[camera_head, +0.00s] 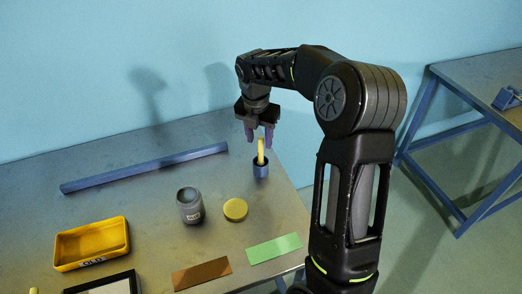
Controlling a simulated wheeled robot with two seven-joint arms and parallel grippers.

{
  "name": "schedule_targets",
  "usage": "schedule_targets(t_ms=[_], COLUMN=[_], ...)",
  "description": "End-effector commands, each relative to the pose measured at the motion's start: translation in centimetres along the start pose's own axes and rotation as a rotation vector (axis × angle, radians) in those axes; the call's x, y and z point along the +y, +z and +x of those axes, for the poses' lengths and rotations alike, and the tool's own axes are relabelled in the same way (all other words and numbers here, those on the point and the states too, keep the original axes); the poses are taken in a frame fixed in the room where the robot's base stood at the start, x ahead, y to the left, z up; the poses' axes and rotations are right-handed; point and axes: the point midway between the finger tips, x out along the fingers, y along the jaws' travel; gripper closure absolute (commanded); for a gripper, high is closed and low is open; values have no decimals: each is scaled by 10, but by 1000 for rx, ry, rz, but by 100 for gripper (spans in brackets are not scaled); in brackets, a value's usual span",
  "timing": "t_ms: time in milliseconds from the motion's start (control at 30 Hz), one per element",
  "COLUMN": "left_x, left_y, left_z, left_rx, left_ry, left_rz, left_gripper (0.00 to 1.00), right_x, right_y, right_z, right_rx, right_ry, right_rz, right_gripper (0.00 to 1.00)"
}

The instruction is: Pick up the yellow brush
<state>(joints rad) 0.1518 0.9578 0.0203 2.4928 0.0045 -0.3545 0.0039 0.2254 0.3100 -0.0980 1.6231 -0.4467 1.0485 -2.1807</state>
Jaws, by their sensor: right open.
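The yellow brush (261,150) stands upright in a small dark blue cup (261,168) near the right edge of the table. Only its upper part shows above the cup's rim. My right gripper (259,137) is open, with its purple fingers pointing down at the brush's upper end. The brush appears in front of or between the fingers; I cannot tell whether they touch it. My left gripper is not in view.
The table (150,205) also holds a blue bar (145,168), a grey jar (189,206), a round yellow lid (235,209), a yellow tray (91,244), a brown strip (202,273) and a green strip (274,248). A second table (480,80) stands at right.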

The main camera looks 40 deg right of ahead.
Motion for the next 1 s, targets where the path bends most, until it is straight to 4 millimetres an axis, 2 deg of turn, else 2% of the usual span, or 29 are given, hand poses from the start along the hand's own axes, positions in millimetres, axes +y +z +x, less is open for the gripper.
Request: schedule_targets(t_ms=[300, 600, 867, 1000], left_x=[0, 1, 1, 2], left_y=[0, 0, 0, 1], left_z=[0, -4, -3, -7], left_rx=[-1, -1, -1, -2], left_ry=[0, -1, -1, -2], left_rz=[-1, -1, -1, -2], left_gripper=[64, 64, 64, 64], right_x=[0, 0, 0, 0], right_y=[0, 0, 0, 1], right_z=[1, 25, 26, 33], right_rx=[0, 1, 0, 2], right_ry=[0, -1, 0, -2], right_rz=[0, 0, 0, 0], right_gripper=[58, 58, 58, 58])
